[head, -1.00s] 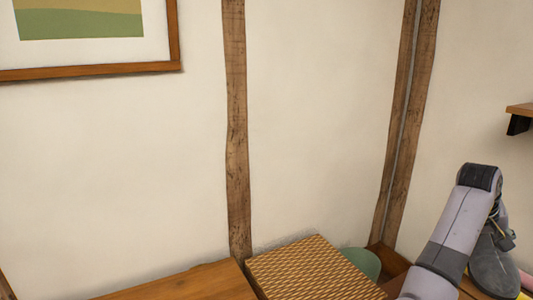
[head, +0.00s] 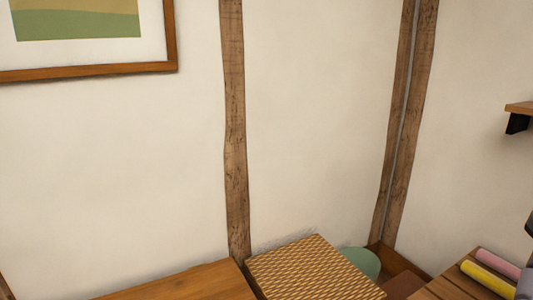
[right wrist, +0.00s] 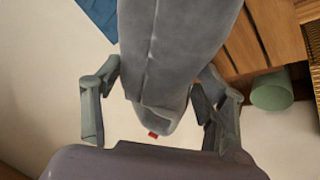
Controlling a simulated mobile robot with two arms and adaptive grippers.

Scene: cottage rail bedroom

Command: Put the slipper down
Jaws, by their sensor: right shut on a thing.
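The grey slipper (right wrist: 172,50) hangs in my right gripper (right wrist: 152,108) in the right wrist view. A finger shows on each side of it, and the gripper is shut on it. The slipper stretches away from the palm to the top edge of the picture, which cuts it off. A small red patch shows at its near end. Pale floor shows below it, and the slipper appears clear of any surface. In the head view only dark bits of my right arm show at the right edge. My left gripper is in neither view.
The head view shows a woven-topped box (head: 310,270), a wooden top (head: 190,282), a green bin (head: 362,262) and a slatted wooden surface with yellow (head: 487,278) and pink (head: 498,264) rolls. A wall shelf (head: 520,108) is at right. A blue cloth (right wrist: 98,14) lies on the floor.

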